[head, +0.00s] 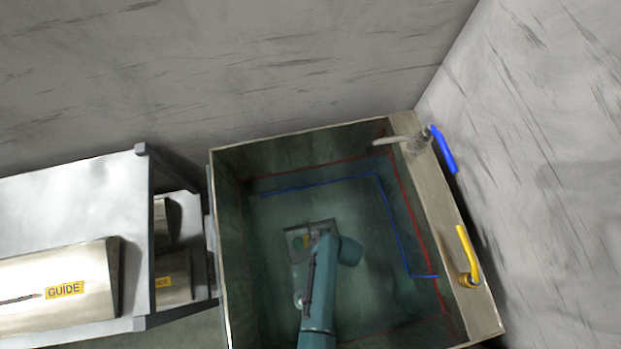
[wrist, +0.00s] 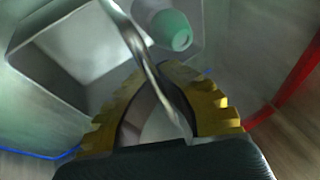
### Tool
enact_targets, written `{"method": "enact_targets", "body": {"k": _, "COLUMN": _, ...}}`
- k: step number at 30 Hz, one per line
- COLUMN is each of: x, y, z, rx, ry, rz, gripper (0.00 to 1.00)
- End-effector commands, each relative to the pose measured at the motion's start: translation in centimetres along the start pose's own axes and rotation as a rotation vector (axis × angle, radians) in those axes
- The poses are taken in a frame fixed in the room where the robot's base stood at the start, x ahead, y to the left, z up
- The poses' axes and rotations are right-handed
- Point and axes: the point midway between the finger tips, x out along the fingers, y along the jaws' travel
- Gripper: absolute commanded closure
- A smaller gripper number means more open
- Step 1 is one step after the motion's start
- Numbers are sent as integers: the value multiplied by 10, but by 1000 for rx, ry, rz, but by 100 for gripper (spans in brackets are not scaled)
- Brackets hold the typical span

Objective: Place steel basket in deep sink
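The steel basket (head: 293,256) is inside the deep sink (head: 262,160), a large square basin with teal walls marked by red and blue lines. In the wrist view the grey basket (wrist: 45,75) lies at the upper left, and its thin steel handle (wrist: 140,42) runs down between my yellow fingers. My gripper (wrist: 160,72) has its fingertips closed around this handle. In the head view my arm partly hides the basket and most of the gripper (head: 303,241). I cannot tell whether the basket touches the sink floor.
A faucet (head: 418,140), a blue handle (head: 445,150) and a yellow handle (head: 468,256) stand on the sink's right ledge. A metal shelf (head: 75,195) with GUIDE-labelled steel boxes stands left. A pale green round thing (wrist: 170,30) shows beside the handle. Sink floor right of my arm is clear.

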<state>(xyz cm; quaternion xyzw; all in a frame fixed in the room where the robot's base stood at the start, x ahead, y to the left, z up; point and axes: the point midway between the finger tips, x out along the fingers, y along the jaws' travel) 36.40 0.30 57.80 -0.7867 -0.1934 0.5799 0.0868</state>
Motion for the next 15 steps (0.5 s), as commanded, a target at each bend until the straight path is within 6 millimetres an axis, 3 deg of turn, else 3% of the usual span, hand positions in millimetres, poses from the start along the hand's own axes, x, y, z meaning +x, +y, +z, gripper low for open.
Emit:
{"method": "enact_targets", "body": {"k": 6, "x": -1, "y": 0, "z": -2, "rx": -2, "ry": 3, "rz": 0, "gripper": 100}}
{"method": "enact_targets", "body": {"k": 12, "x": 0, "y": 0, "z": 0, "rx": -1, "ry": 0, "rz": 0, "gripper": 67}}
{"method": "enact_targets", "body": {"k": 15, "x": 0, "y": 0, "z": 0, "rx": -1, "ry": 0, "rz": 0, "gripper": 67}}
